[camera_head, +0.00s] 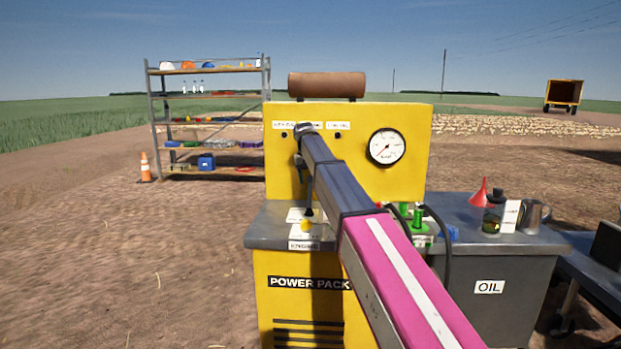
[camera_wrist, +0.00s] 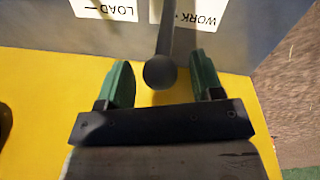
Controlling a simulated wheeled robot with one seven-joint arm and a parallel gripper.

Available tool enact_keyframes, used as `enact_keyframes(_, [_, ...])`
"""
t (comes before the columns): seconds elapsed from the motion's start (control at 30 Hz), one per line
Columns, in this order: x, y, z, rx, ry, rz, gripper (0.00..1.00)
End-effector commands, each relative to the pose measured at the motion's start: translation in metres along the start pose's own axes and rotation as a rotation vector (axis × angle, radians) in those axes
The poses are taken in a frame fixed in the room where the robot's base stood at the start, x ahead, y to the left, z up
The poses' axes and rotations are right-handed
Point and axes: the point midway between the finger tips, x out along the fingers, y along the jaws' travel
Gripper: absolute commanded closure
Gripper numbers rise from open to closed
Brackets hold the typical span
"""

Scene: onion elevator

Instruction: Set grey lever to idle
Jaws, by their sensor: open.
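The grey lever (camera_wrist: 161,72), a dark stem with a round knob, shows in the wrist view between the two green fingers of my gripper (camera_wrist: 158,65). The fingers are apart, with a visible gap on each side of the knob. Upside-down labels reading LOAD (camera_wrist: 106,9) and WORK (camera_wrist: 196,14) lie beyond the knob; the stem runs up between them. No idle marking is readable.
A yellow knob (camera_head: 306,225) stands by the ENGINE label (camera_head: 304,246). A round gauge (camera_head: 387,146) is on the panel. Green-topped fittings (camera_head: 417,216) and a black hose (camera_head: 444,245) sit to the right, then a red funnel (camera_head: 481,194) and metal jug (camera_head: 533,216) on the OIL bench.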

Motion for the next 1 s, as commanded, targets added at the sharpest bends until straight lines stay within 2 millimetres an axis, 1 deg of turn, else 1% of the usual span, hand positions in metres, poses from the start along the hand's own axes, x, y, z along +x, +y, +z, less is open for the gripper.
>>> enact_keyframes(0.13, [0.000, 0.000, 0.000, 0.000, 0.000, 0.000, 0.40])
enact_keyframes(0.17, [0.000, 0.000, 0.000, 0.000, 0.000, 0.000, 0.49])
enact_keyframes(0.2, [0.000, 0.000, 0.000, 0.000, 0.000, 0.000, 0.62])
enact_keyframes(0.27, [0.000, 0.000, 0.000, 0.000, 0.000, 0.000, 0.82])
enact_keyframes(0.3, [0.000, 0.000, 0.000, 0.000, 0.000, 0.000, 0.95])
enact_keyframes(0.33, [0.000, 0.000, 0.000, 0.000, 0.000, 0.000, 1.00])
enact_keyframes(0.53, [-0.001, 0.000, 0.002, 0.001, 0.012, 0.003, 1.00])
enact_keyframes(0.67, [-0.002, -0.002, 0.010, 0.005, 0.049, 0.011, 1.00])
enact_keyframes(1.0, [-0.006, -0.009, 0.044, 0.032, 0.268, 0.067, 1.00])
